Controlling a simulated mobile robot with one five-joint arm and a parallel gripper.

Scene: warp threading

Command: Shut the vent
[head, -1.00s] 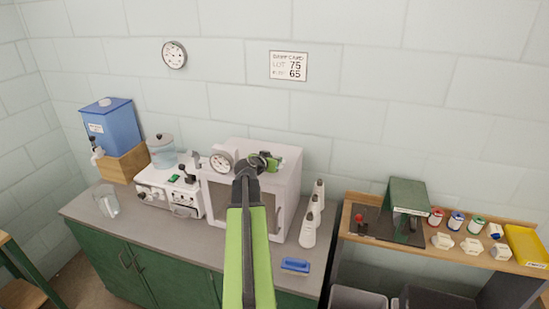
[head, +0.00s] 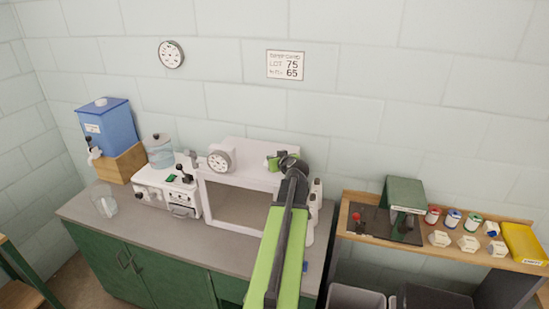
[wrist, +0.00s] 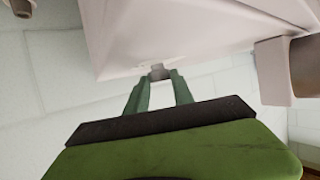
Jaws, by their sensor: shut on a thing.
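A white box-shaped cabinet (head: 243,181) with a wide front window stands on the grey counter. In the head view my gripper (head: 271,162) is at the right part of its top, mostly hidden behind my own arm. In the wrist view the cabinet (wrist: 200,35) fills the upper part. There my gripper (wrist: 160,78) has its two green fingers either side of a small grey tab (wrist: 158,72) at the cabinet's edge, and is shut on it. I cannot tell how open the vent itself is.
A round dial (head: 221,158) sits at the cabinet's top left. A white machine with knobs (head: 168,190) stands to the left. White bottles (head: 316,190) stand close on the right, partly behind my arm. A wooden shelf (head: 447,254) is further right.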

